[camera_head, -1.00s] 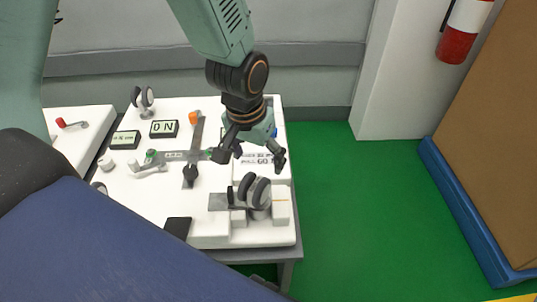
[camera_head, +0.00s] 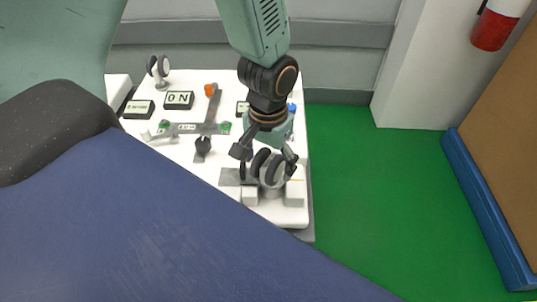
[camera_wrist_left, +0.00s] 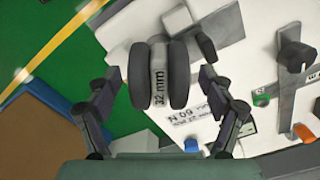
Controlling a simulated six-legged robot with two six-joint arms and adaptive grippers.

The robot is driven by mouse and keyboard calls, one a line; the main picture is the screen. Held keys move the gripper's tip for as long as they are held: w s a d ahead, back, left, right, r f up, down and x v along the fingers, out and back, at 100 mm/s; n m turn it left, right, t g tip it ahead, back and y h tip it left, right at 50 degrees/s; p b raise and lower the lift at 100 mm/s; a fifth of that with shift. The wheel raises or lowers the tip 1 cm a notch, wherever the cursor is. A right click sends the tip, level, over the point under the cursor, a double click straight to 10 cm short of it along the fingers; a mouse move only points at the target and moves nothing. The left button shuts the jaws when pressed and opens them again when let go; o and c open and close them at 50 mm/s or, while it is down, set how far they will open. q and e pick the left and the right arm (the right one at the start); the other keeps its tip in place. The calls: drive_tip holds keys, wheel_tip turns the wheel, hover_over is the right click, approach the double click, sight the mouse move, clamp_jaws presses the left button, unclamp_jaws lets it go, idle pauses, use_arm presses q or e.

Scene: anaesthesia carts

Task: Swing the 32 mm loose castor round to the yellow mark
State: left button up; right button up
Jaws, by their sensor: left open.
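The 32 mm castor (camera_head: 268,167) has two dark wheels and a pale hub, and stands at the near right corner of the white board. In the left wrist view the castor (camera_wrist_left: 158,75) shows its "32 mm" label. My left gripper (camera_head: 267,169) is open, with one finger on each side of the castor. In the left wrist view its fingers (camera_wrist_left: 160,80) show gaps to both wheels, so no grip shows. A thin yellow-orange line (camera_head: 296,180) lies on the pale block right of the castor. My right gripper is not in view.
Green floor (camera_head: 350,190) is clear to the right, up to a blue-edged brown panel (camera_head: 490,215).

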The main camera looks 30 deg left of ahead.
use_arm(q)
drive_tip(key=shift+w+f, duration=0.25)
drive_tip(key=shift+f, duration=0.05)
drive_tip(key=shift+d, duration=0.1)
drive_tip(key=shift+s+r, duration=0.1)
drive_tip(key=shift+s, duration=0.05)
drive_tip(key=shift+c, duration=1.4)
drive_tip(key=c, duration=1.2)
drive_tip(key=shift+n+p, duration=0.55)
drive_tip(key=shift+n, duration=0.55)
drive_tip(key=shift+c, duration=0.2)
drive_tip(key=shift+d+n+p, duration=0.2)
drive_tip(key=shift+n+p, duration=0.3)
drive_tip(key=shift+n, duration=0.9)
